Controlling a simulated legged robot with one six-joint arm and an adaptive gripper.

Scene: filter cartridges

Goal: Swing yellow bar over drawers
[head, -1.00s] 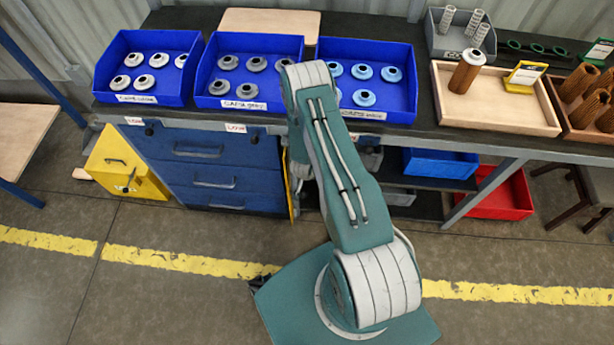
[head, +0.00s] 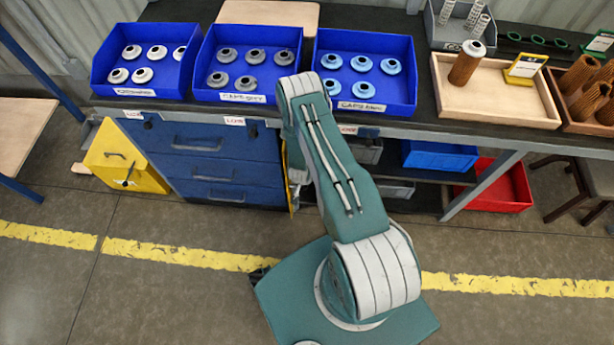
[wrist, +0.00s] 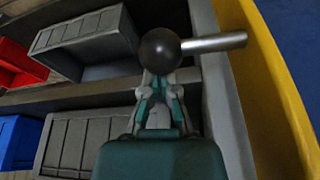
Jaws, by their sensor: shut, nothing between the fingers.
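The yellow bar (head: 288,178) shows as a thin upright strip at the right side of the blue drawers (head: 215,168); my arm hides part of it. In the wrist view a broad yellow surface (wrist: 268,75), which seems to be the same bar, runs down the right side. A dark round knob (wrist: 159,49) on a silver rod (wrist: 215,42) is just beyond the fingertips. My gripper (wrist: 160,82) is shut and empty, its tips at or close to the knob; I cannot tell if they touch.
Blue trays of caps (head: 148,62) stand on the bench above the drawers. Grey bins (wrist: 85,40), a blue bin (head: 440,157) and a red bin (head: 500,190) sit under the bench. A yellow box (head: 122,160) is left of the drawers. Floor in front is clear.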

